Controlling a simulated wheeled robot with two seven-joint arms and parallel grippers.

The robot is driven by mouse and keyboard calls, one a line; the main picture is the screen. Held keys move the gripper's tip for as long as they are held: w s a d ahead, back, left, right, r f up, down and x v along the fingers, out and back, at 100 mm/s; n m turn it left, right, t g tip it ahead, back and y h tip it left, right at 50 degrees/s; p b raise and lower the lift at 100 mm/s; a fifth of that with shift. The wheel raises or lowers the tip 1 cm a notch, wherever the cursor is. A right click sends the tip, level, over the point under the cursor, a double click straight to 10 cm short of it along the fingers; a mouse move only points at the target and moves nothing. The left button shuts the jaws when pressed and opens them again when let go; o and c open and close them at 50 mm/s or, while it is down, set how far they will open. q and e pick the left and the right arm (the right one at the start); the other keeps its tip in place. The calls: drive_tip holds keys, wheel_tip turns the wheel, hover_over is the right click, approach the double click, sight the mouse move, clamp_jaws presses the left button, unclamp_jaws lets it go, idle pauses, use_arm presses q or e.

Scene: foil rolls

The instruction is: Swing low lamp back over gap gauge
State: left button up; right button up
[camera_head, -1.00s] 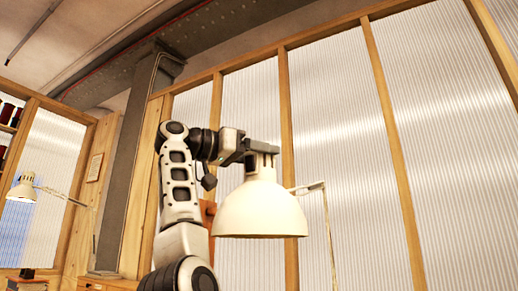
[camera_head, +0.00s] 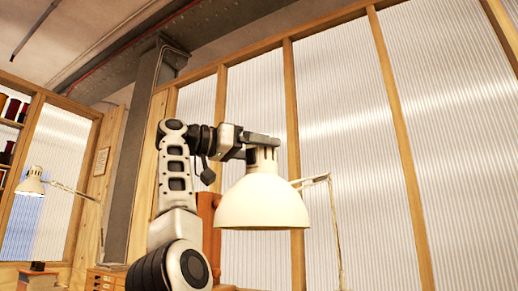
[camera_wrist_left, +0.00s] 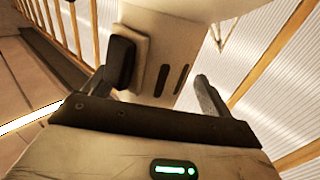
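The low lamp has a cream dome shade (camera_head: 262,203), in the middle of the head view. It hangs with its mouth down from the end of a thin jointed arm (camera_head: 312,179). My left gripper (camera_head: 262,142) is at the neck on top of the shade. In the left wrist view the pale neck (camera_wrist_left: 160,55) with dark slots stands between the fingers of my left gripper (camera_wrist_left: 152,82). The gap gauge cannot be seen. My right gripper is out of view.
A second cream lamp (camera_head: 30,184) stands at the far left, near a wooden drawer cabinet (camera_head: 104,279). A steel column (camera_head: 147,150) rises behind my left arm. A wood-framed ribbed panel wall (camera_head: 345,120) lies behind the low lamp. Shelves with rolls are at the left edge.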

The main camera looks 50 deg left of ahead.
use_arm(q)
drive_tip(key=shift+s+d, duration=0.15)
drive_tip(key=shift+d, duration=0.05)
drive_tip(key=b+v, duration=0.1)
drive_tip(key=v, duration=1.4)
drive_tip(key=shift+s+a, duration=0.3)
drive_tip(key=shift+a, duration=0.05)
